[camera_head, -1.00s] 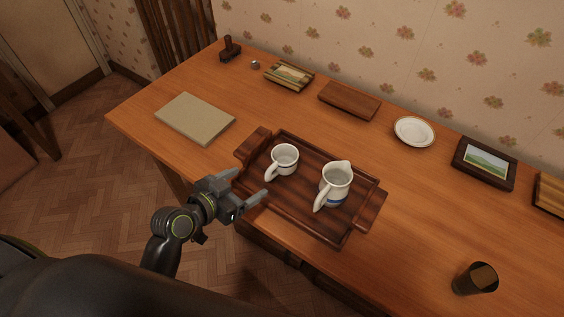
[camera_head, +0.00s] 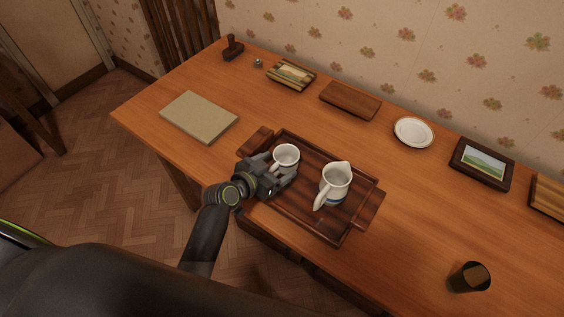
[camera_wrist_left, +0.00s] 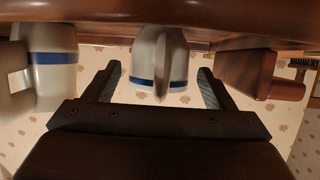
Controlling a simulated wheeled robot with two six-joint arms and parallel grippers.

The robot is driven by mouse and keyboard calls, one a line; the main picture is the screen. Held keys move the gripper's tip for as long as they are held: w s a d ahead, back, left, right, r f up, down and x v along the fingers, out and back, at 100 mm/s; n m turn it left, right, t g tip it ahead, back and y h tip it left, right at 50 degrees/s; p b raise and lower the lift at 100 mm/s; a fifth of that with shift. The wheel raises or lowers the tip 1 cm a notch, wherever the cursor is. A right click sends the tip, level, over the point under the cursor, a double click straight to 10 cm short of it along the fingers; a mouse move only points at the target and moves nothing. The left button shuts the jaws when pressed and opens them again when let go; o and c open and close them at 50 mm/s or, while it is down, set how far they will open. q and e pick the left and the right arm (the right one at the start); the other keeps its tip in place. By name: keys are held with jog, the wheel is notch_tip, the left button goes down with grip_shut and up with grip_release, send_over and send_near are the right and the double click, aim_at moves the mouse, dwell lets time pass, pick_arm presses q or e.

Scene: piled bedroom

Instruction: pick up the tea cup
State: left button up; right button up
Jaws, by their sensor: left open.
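The tea cup (camera_head: 286,154) is white and stands upright on the left part of the dark wooden tray (camera_head: 340,237). In the left wrist view, which looks upside down, the cup (camera_wrist_left: 150,62) shows a blue band and its handle faces the camera. My left gripper (camera_head: 282,167) is open at the cup's near side, over the tray. In the wrist view its two fingers stand on either side of the cup's handle, with gaps to the cup. The gripper hides the cup's lower part in the head view. My right gripper is not in view.
A white jug (camera_head: 335,181) stands on the tray right of the cup, close to the gripper. A raised tray handle (camera_head: 257,141) is at the left.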

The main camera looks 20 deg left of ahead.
pick_arm(q)
jog(key=shift+w+d+f, duration=0.1)
jog(key=shift+w+d, duration=0.05)
jog(key=shift+w, duration=0.1)
jog(key=c, duration=1.2)
jog(key=shift+c, duration=1.1)
